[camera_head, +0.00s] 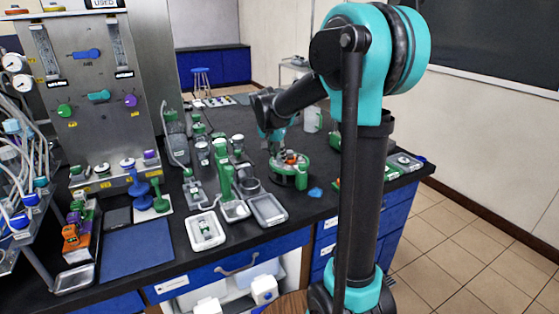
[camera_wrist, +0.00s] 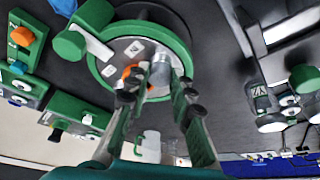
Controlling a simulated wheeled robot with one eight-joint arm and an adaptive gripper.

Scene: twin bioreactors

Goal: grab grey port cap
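The grey port cap (camera_wrist: 160,74) is a small cylinder on the round grey plate with a green rim (camera_wrist: 108,72), beside an orange part (camera_wrist: 129,72). My gripper (camera_wrist: 159,84) reaches over this plate in the wrist view. Its two green fingers stand apart, with the grey cap between or just beyond their tips. I cannot make out contact with the cap. In the head view the green-rimmed round unit (camera_head: 289,178) stands on the dark bench, with an orange part (camera_head: 291,157) on top. The grey cap is too small to pick out there.
A grey tray (camera_head: 267,210) and a white tray (camera_head: 205,230) lie left of the round unit near the bench's front edge. Green and grey fittings (camera_head: 224,172) stand close on its left. A green-edged tray (camera_head: 404,162) lies to the right.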

